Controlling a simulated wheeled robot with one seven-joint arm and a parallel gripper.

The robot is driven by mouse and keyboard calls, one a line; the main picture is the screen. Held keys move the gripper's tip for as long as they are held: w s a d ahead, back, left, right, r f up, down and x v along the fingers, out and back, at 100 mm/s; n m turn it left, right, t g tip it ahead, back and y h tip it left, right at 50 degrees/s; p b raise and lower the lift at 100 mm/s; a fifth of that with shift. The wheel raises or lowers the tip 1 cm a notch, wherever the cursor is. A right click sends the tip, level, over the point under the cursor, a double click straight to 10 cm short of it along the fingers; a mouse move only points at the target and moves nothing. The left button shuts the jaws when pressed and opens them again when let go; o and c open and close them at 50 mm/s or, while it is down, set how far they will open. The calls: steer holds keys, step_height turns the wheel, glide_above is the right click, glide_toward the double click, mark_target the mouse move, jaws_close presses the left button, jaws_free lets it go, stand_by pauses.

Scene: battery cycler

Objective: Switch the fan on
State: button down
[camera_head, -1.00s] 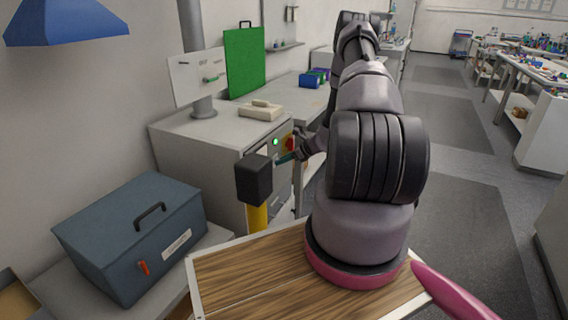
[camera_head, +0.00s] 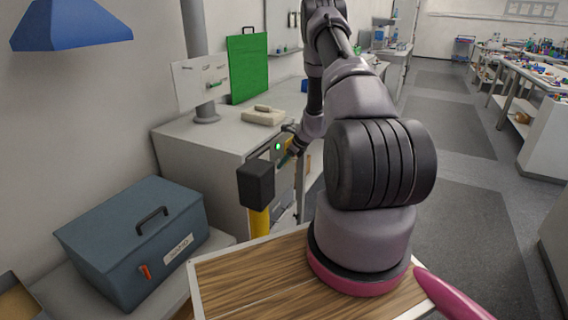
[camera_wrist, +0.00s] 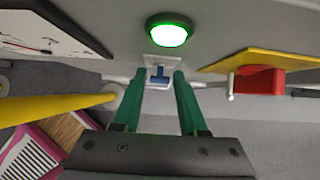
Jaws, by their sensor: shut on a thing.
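A small switch with a blue lever (camera_wrist: 158,72) on a pale plate sits on the front of the grey cabinet (camera_head: 225,135). A round lamp (camera_wrist: 169,30) glows green just above it in the wrist view, and it also shows in the head view (camera_head: 278,146). My gripper (camera_wrist: 160,77) has its two green fingers on either side of the blue lever, shut on it. In the head view my gripper (camera_head: 286,158) is small at the cabinet front, and the switch is hidden there.
A red knob (camera_wrist: 262,82) on a yellow plate (camera_wrist: 265,60) is close to the right of my fingers. A yellow post (camera_head: 259,221) with a black top stands before the cabinet. A blue-grey box (camera_head: 130,235) is at the left. A grey duct (camera_head: 194,40) rises from the cabinet top.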

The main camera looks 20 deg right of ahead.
steer(key=c, duration=0.5)
jaws_free()
steer(key=v, duration=1)
steer(key=shift+s+d+r, duration=0.2)
steer(key=shift+r, duration=0.1)
